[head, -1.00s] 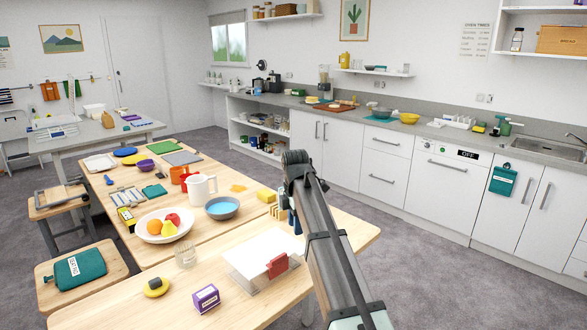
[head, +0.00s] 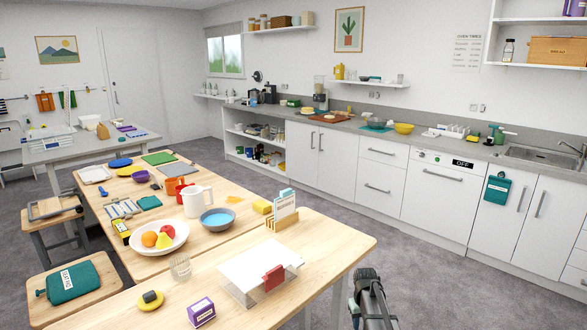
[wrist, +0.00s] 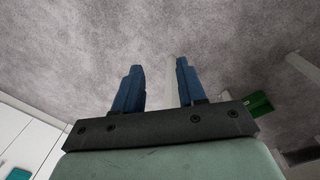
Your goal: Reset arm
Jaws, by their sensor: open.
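My gripper (wrist: 160,85) shows in the wrist view with its two blue fingers apart and nothing between them. Beyond the fingers is grey carpet. In the head view, only part of my arm shows, low at the bottom edge, to the right of the wooden table (head: 330,249). The gripper's fingers cannot be made out in the head view.
The near table holds a white paper on a stand (head: 258,268), a purple box (head: 201,312), a glass (head: 180,267) and a letter rack (head: 284,218). White counter cabinets (head: 385,178) line the back wall. Open carpet (head: 440,275) lies between table and counter.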

